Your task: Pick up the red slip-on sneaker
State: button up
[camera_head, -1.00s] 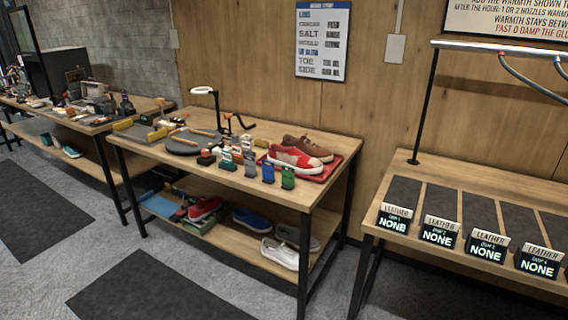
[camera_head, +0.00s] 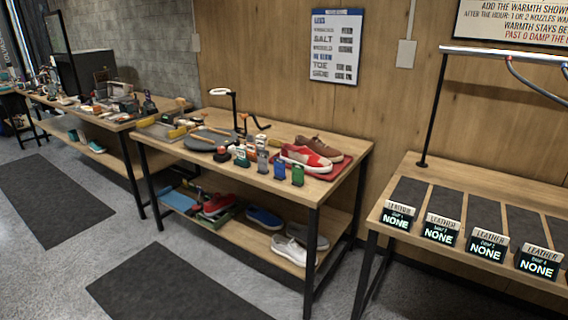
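A red and white sneaker (camera_head: 305,158) sits on a red tray (camera_head: 326,175) at the right end of the middle table's top. A brown shoe (camera_head: 320,146) stands right behind it on the same tray. Another red shoe (camera_head: 218,205) is on the lower shelf, at the left, beside green and blue items. Both red shoes are too small to tell for certain which is a slip-on. My gripper is not in view.
The middle table (camera_head: 345,180) also holds bottles (camera_head: 280,168), brushes and a ring lamp (camera_head: 220,92). Blue, grey and white shoes (camera_head: 292,249) share its lower shelf. A bench with several "NONE" displays (camera_head: 397,218) stands right. Dark mats (camera_head: 165,285) lie on open floor.

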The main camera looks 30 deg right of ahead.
aim_at(312, 162)
jog(key=z, duration=0.55)
jog(key=k, duration=0.15)
jog(key=u, duration=2.2)
jog(key=k, duration=0.65)
jog(key=z, duration=0.6)
jog(key=k, duration=0.7)
jog(key=z, duration=1.05)
jog(key=i, duration=0.85)
jog(key=z, duration=0.2)
